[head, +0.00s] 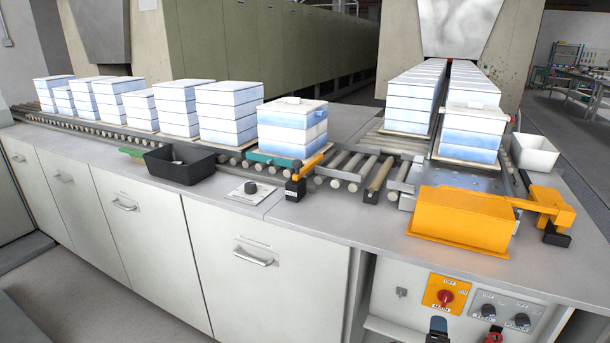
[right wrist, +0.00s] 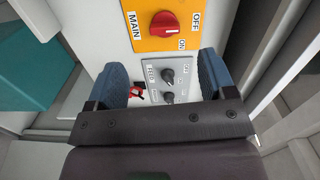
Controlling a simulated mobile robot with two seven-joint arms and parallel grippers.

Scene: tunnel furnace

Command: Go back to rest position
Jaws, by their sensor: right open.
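My right gripper (head: 438,327) shows only in part at the bottom edge of the head view, as a dark blue fingertip below the main switch. In the right wrist view my right gripper (right wrist: 164,82) has two blue fingers spread apart with nothing held between them. Beyond the fingers is the control panel with the red main switch (right wrist: 165,24) on its yellow plate. The small grey panel with two black knobs (right wrist: 168,76) shows between the fingers, apparently beyond them. My left gripper is not in view.
The counter carries an orange box (head: 463,217), a black bin (head: 180,165) and a white bin (head: 534,152). White-and-blue block stacks (head: 292,128) stand on the roller conveyor. A red part (head: 493,336) sits below the knobs. Open floor (head: 60,300) lies at the lower left.

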